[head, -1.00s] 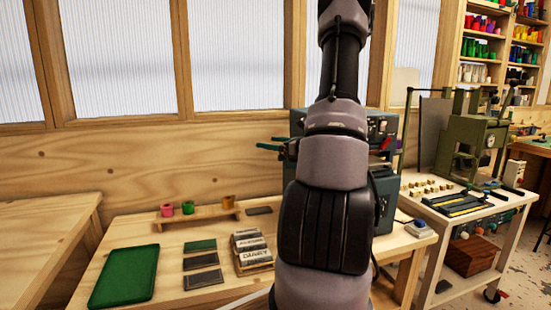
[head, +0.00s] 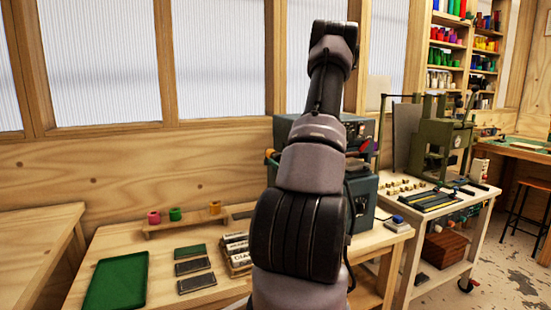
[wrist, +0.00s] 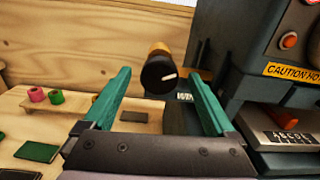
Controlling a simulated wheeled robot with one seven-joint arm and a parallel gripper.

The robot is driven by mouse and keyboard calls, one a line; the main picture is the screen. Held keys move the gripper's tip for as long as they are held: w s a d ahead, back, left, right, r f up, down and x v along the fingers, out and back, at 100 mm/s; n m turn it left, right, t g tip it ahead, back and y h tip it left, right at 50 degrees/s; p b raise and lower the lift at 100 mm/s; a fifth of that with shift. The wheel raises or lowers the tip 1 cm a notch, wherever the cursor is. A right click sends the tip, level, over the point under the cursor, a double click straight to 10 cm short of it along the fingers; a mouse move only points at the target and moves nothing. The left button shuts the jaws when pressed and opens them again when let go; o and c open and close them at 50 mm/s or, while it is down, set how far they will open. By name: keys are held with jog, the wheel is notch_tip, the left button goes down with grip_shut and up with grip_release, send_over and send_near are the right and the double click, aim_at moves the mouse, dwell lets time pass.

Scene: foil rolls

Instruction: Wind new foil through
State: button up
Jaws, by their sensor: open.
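The foil machine (wrist: 235,60) is a dark grey-blue box at the right of the wrist view; in the head view it (head: 365,195) stands on the bench, partly behind my arm. A black round knob with a white mark (wrist: 158,78) faces the wrist camera, with a gold-orange roll or band (wrist: 158,50) behind it. My gripper (wrist: 160,75) is open, its two green fingers left and right of the knob. I cannot tell whether they touch it.
Pink (head: 154,217), green (head: 175,214) and gold (head: 215,207) rolls stand on a wooden rack. A green tray (head: 116,282) and dark plates (head: 192,267) lie on the bench. An orange button (wrist: 290,40) and a caution label mark the machine. A side table (head: 440,200) stands right.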

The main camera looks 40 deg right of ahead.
jog(key=x, duration=0.6)
jog(key=shift+w, duration=0.3)
jog(key=c, duration=1.4)
jog(key=shift+m, duration=0.3)
